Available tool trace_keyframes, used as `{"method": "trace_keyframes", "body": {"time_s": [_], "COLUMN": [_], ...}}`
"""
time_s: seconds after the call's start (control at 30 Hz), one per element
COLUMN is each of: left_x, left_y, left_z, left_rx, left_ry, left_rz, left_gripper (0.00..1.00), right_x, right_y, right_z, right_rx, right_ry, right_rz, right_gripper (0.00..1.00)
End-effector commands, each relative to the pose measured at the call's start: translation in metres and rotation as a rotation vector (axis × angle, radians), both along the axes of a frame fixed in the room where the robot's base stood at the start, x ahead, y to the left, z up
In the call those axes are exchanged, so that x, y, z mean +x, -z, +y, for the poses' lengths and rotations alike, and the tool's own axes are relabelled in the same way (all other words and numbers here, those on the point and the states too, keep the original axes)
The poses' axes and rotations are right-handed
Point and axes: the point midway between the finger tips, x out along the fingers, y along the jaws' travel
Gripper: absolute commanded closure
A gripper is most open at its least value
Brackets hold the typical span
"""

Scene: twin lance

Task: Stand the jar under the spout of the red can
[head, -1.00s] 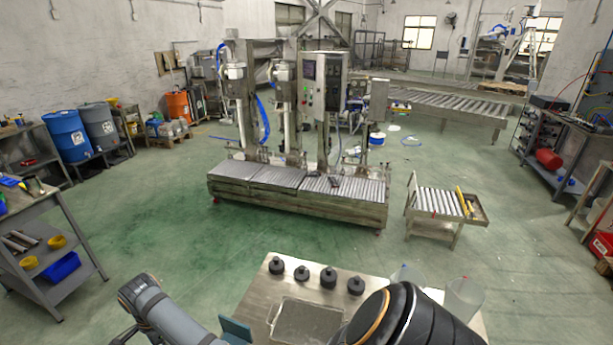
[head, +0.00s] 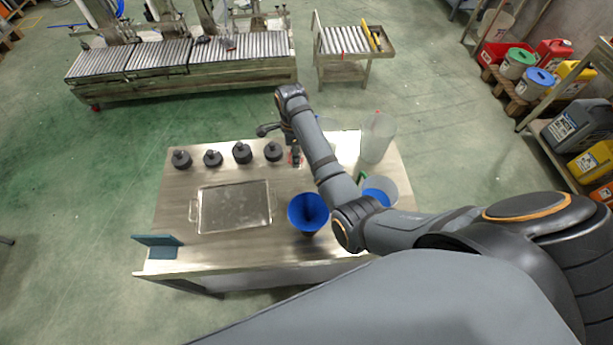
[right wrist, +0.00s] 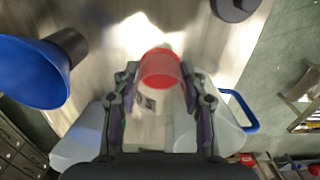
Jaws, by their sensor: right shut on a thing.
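My right gripper (right wrist: 158,90) is shut on a small jar (right wrist: 160,68) with a red round top or red contents; I cannot tell which. In the head view the gripper (head: 293,155) is over the back of the steel table, and only a speck of red shows there. I cannot tell whether the jar touches the table. A red can (head: 553,52) stands among other cans at the far right of the head view; its spout is not clear. My left gripper is not in view.
A roller conveyor (head: 200,55) stands behind. Green floor is open on the left.

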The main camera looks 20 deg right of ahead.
Motion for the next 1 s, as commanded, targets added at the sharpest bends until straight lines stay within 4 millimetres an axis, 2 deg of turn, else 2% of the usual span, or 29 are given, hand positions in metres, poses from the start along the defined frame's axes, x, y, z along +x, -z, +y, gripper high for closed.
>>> {"method": "trace_keyframes", "body": {"time_s": [0.03, 0.07, 0.17, 0.3, 0.4, 0.5, 0.77, 0.87, 0.9, 1.0], "left_x": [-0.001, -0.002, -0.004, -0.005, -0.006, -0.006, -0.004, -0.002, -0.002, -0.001], "left_y": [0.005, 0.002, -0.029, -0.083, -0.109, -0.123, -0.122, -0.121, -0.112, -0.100], "left_z": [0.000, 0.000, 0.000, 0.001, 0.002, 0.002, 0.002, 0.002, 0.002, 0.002], "left_rx": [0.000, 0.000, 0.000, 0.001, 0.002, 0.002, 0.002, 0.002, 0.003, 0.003], "left_ry": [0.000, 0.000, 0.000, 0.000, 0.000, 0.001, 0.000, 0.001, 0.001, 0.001], "left_rz": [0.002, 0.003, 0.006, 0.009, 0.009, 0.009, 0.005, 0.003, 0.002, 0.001], "left_gripper": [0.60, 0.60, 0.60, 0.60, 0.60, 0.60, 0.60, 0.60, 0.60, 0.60], "right_x": [-0.001, -0.002, -0.012, -0.038, -0.055, -0.067, -0.073, -0.073, -0.073, -0.073], "right_y": [0.006, 0.006, -0.005, -0.016, -0.017, -0.014, 0.003, 0.025, 0.038, 0.057], "right_z": [0.001, 0.001, 0.003, 0.009, 0.012, 0.015, 0.015, 0.015, 0.015, 0.015], "right_rx": [0.001, 0.001, 0.001, -0.002, -0.001, -0.001, -0.002, -0.003, -0.003, -0.002], "right_ry": [0.004, 0.012, 0.074, 0.221, 0.316, 0.382, 0.418, 0.418, 0.418, 0.418], "right_rz": [0.000, 0.000, 0.004, 0.006, 0.005, 0.003, 0.002, 0.004, 0.003, 0.001], "right_gripper": [0.79, 0.79, 0.79, 0.79, 0.79, 0.79, 0.79, 0.79, 0.79, 0.79]}}
